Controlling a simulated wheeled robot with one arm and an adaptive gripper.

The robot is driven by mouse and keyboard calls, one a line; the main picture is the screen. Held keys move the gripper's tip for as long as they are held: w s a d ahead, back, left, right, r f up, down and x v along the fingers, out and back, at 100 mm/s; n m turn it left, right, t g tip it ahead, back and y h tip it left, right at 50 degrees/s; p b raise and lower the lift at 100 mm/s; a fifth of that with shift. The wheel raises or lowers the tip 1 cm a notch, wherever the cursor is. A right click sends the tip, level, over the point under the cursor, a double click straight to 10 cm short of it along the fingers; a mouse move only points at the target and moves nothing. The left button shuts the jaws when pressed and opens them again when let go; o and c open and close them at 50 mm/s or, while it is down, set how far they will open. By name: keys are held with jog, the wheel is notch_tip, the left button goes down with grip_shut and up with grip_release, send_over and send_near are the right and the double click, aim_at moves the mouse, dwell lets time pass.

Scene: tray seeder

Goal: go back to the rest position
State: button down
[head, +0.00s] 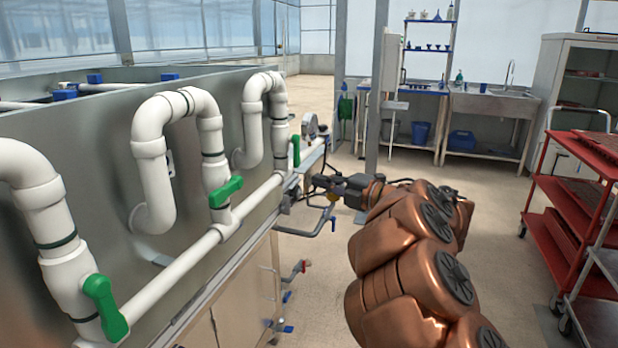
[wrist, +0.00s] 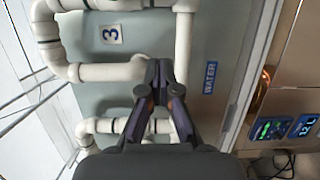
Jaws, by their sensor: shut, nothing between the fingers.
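My gripper (head: 325,183) is at the end of my copper-coloured arm, which reaches forward from the lower right in the head view. In the wrist view the two dark fingers of my gripper (wrist: 160,68) come together at their tips, shut and empty. Beyond the fingertips are white pipes (wrist: 115,72) on a grey tank wall (wrist: 150,32). I cannot tell how far the fingertips are from the pipes.
White pipes with green valve handles (head: 226,192) run along the metal tank (head: 60,150) at left. A red cart (head: 560,190) stands at right. A sink bench (head: 490,103) is at the back. Open floor (head: 440,168) lies between. The wrist view shows a "WATER" label (wrist: 210,77) and blue displays (wrist: 270,129).

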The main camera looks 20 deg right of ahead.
jog(key=d+r+m+t+h, duration=0.5)
jog(key=d+r+m+h, duration=0.2)
jog(key=d+m+h, duration=0.4)
jog(key=s+d+f+m+g+h, duration=0.6)
jog(key=s+d+m+h, duration=0.15)
jog(key=s+m, duration=0.2)
jog(key=s+a+f+m+g+y, duration=0.1)
jog(key=s+a+f+m+g, duration=0.25)
jog(key=s+f, duration=0.4)
jog(key=s+a+f+m+g+y, duration=0.1)
jog(key=s+a+f+m+g, duration=0.1)
jog(key=s+a+f+g, duration=0.4)
jog(key=s+a+f+g+y, duration=0.2)
jog(key=s+a+f+g, duration=0.15)
jog(key=s+a, duration=0.6)
jog(key=s+a+f+g+y, duration=0.3)
jog(key=s+a+f, duration=0.15)
jog(key=s, duration=1.05)
notch_tip(320, 180, up, 21)
jog(key=t+p, duration=0.1)
jog(key=p, duration=1.8)
jog(key=shift+a, duration=0.35)
